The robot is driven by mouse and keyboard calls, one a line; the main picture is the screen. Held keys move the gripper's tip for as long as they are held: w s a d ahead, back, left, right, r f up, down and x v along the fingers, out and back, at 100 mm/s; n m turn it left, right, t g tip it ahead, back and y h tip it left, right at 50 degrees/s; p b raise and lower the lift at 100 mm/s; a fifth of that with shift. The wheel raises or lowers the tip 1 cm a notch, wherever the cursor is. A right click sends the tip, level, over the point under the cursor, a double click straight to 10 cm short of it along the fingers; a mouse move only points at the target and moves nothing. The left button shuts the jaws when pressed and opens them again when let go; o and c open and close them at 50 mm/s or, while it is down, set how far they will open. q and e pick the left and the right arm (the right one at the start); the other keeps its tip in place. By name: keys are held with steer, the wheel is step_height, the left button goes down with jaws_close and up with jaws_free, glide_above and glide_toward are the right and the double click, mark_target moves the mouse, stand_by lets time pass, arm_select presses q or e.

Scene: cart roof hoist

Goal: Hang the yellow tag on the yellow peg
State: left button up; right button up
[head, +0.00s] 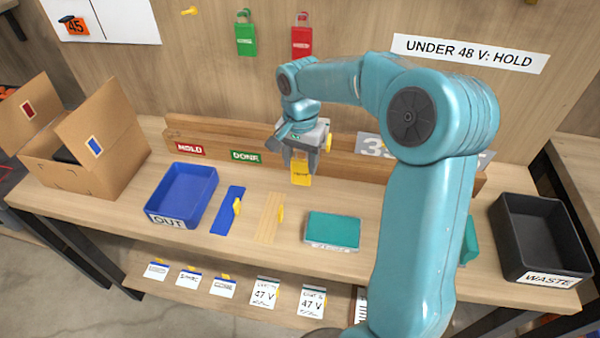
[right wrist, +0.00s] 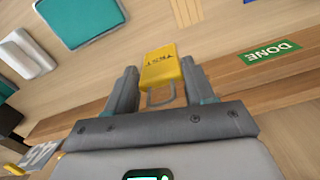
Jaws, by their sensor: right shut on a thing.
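The yellow tag (head: 300,174) hangs from my right gripper (head: 303,150), which is shut on it above the table, in front of the back ledge. In the right wrist view, the tag (right wrist: 162,68) sits between the two fingers of my right gripper (right wrist: 152,92), with its metal loop toward the palm. A yellow peg (head: 189,11) sticks out of the back wall at the upper left, with nothing on it. A green tag (head: 246,38) and a red tag (head: 302,40) hang on the wall to its right. My left gripper is not in view.
A blue OUT tray (head: 205,205), blue strip (head: 226,212), wooden strip (head: 268,222) and teal pad (head: 332,231) lie on the table. A black WASTE bin (head: 505,230) stands at right, cardboard boxes (head: 120,145) at left. The wooden ledge (head: 345,160) runs along the back.

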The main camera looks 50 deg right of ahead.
mark_target(301, 173)
step_height(301, 173, down, 4)
steer(key=shift+r, duration=0.1)
steer(key=shift+f, duration=0.35)
steer(key=shift+f, duration=0.1)
steer(key=o, duration=1.2)
steer(key=shift+c, duration=0.2)
